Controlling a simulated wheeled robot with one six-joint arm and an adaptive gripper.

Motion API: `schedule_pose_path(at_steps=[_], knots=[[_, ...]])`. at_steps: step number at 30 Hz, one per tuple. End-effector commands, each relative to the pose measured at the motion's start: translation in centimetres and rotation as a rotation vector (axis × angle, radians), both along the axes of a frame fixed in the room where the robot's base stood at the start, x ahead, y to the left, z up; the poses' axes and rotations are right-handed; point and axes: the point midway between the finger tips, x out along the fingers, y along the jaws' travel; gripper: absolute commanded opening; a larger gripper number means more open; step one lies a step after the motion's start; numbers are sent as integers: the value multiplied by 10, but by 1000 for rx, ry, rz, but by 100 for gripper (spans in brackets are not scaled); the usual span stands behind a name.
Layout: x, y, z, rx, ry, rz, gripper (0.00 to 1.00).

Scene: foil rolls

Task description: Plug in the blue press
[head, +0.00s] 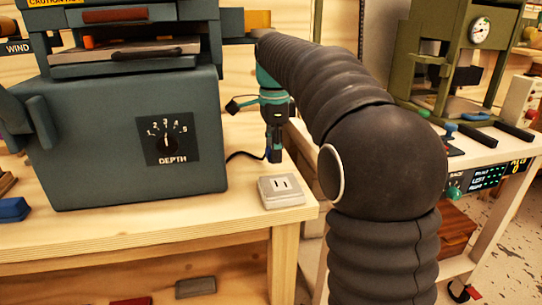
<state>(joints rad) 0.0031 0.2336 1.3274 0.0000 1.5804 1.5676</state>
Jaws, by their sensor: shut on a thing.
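The blue press (105,145) is a large blue-grey machine with a numbered DEPTH dial. It stands on the left of the wooden bench. A black cord (243,154) runs from its right side to the foot of my gripper. My gripper (274,150) points down, shut on the plug, which its fingers mostly hide. It is just above and behind a pale grey outlet block (281,191) with two dark slots in its top, near the bench's right end. The plug looks apart from the outlet; their exact alignment is hard to judge from here.
My dark arm covers the right of centre. A green press (455,55) with a gauge stands on another bench at the right, with a labelled control panel (478,181) on its front edge. A blue block (13,210) lies at the left. Bare bench (150,228) shows in front of the blue press.

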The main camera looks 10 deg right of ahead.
Motion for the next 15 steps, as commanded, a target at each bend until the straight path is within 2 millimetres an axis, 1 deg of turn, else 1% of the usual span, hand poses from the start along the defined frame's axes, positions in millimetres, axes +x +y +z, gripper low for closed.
schedule_pose_path(at_steps=[1, 9, 15], knots=[[-9, -1, 5, 0, -2, 0, 10], [-54, -5, 32, 0, -3, 0, 10], [-80, -7, 48, 0, -2, -1, 10]])
